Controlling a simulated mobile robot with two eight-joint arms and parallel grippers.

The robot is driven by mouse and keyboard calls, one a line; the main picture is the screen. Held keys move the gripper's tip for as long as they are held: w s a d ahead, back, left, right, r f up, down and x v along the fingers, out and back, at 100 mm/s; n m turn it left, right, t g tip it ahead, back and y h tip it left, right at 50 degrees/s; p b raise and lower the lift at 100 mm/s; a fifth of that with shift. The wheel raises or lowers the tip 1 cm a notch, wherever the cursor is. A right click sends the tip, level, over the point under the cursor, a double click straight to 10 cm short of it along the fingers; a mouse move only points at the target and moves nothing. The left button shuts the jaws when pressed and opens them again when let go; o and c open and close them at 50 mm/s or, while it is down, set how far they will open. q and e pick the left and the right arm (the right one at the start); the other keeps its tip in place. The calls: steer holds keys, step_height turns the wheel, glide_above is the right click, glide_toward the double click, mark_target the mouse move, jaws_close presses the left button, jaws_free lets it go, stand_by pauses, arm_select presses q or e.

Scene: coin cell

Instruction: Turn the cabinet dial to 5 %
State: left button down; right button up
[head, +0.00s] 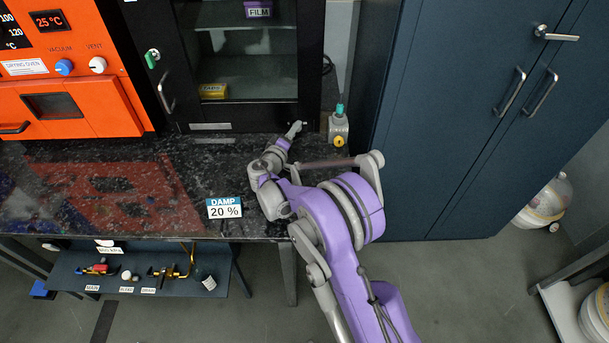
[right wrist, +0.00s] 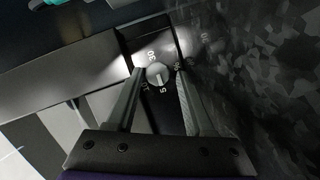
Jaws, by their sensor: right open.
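The dial (right wrist: 158,75) is a small pale round knob with numbers around it on a dark panel in the right wrist view. A light mark on the knob is visible, but I cannot tell for certain which number it points to. My right gripper (right wrist: 160,72) is open, its two fingertips on either side of the knob; I cannot tell whether they touch it. In the head view the right gripper (head: 297,130) is at the lower right front of the black glass-doored cabinet (head: 310,60); the dial does not show clearly there. My left gripper is not in view.
A "DAMP 20 %" sign (head: 224,208) stands at the front of the dark speckled counter (head: 170,215). A grey device with a yellow knob (head: 338,130) is just right of the gripper. An orange drying oven (head: 75,65) stands left, a blue locker (head: 450,120) right.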

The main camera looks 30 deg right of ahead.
steer(key=m+y+p, duration=0.1)
steer(key=r+m+y+p, duration=0.1)
steer(key=m, duration=0.1)
steer(key=d+m+y+p, duration=0.1)
steer(key=m, duration=0.1)
steer(key=shift+s+r+p, duration=0.15)
steer(key=shift+s+p, duration=0.1)
steer(key=shift+p, duration=0.05)
steer(key=m+y, duration=0.1)
steer(key=m+t+p, duration=0.1)
steer(key=m, duration=0.1)
steer(key=shift+d+f+y, duration=0.1)
steer(key=shift+f+y, duration=0.1)
steer(key=shift+y, duration=0.2)
steer(key=shift+m, duration=0.4)
steer(key=v, duration=1.1)
steer(key=shift+s+f, duration=0.1)
steer(key=shift+s, duration=0.15)
steer(key=s+a+r+n+g+y, duration=0.1)
steer(key=s+a, duration=0.1)
steer(key=s, duration=0.4)
steer(key=s+a+r+n+g+y+p, duration=0.1)
steer(key=s+a+y, duration=0.1)
steer(key=s, duration=0.5)
steer(key=s+a+r+n+g+y, duration=0.1)
steer(key=s+a+g, duration=0.1)
steer(key=s+a, duration=0.2)
steer(key=shift+s+a+y, duration=0.15)
steer(key=shift+s+y, duration=0.15)
steer(key=shift+s, duration=1.2)
